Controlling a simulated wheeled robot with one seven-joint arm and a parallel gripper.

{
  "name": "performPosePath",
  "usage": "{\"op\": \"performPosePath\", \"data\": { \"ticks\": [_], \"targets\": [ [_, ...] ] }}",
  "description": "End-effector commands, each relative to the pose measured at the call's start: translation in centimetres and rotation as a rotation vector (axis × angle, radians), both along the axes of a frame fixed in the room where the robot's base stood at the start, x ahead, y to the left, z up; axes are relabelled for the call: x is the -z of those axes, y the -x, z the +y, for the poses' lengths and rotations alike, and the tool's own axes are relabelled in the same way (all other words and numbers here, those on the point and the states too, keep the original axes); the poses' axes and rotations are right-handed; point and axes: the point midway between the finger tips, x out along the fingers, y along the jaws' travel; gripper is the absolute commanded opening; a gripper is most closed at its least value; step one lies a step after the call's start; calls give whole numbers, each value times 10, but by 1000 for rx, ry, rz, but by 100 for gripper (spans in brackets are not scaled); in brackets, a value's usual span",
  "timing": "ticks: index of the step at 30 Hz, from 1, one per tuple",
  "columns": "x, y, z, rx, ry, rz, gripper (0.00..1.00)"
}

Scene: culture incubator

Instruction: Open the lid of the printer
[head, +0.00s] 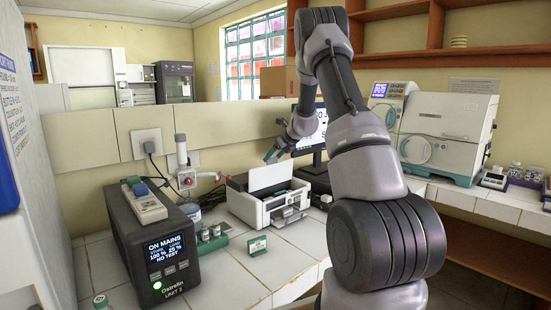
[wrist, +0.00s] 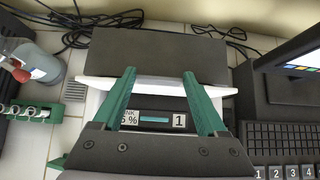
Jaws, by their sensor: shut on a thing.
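The white printer (head: 262,212) stands on the tiled counter, with a dark slot and tray at its front. Its white lid (head: 270,178) stands raised at the top, tilted up from the body. In the wrist view the lid (wrist: 158,88) shows as a white bar across my fingers. Behind it is a dark grey panel (wrist: 157,55). My gripper (head: 273,154) is at the lid's upper edge. Its green fingers (wrist: 157,75) are apart with the lid between them; the exact contact is partly hidden. A small ink display (wrist: 155,119) shows between the fingers.
A monitor (head: 312,130) and keyboard (wrist: 285,150) stand right of the printer. Left are a black power unit (head: 155,240), a bottle (wrist: 38,62) and a green vial rack (head: 210,241). A small green-white card (head: 257,245) stands in front. Cables lie behind.

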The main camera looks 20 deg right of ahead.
Motion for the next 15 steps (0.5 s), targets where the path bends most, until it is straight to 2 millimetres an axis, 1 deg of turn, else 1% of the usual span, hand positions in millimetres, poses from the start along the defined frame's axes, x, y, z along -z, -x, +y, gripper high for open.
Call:
{"op": "performPosePath", "data": {
  "ticks": [1,9,10,11,12,15],
  "targets": [
    [-5,-3,0,1,-1,-9,0],
    [-5,-3,0,1,-1,-10,0],
    [-5,-3,0,1,-1,-10,86],
    [-5,-3,0,1,-1,-9,98],
    [-5,-2,0,1,-1,-8,100],
    [-3,-2,0,1,0,-6,100]
  ]
}}
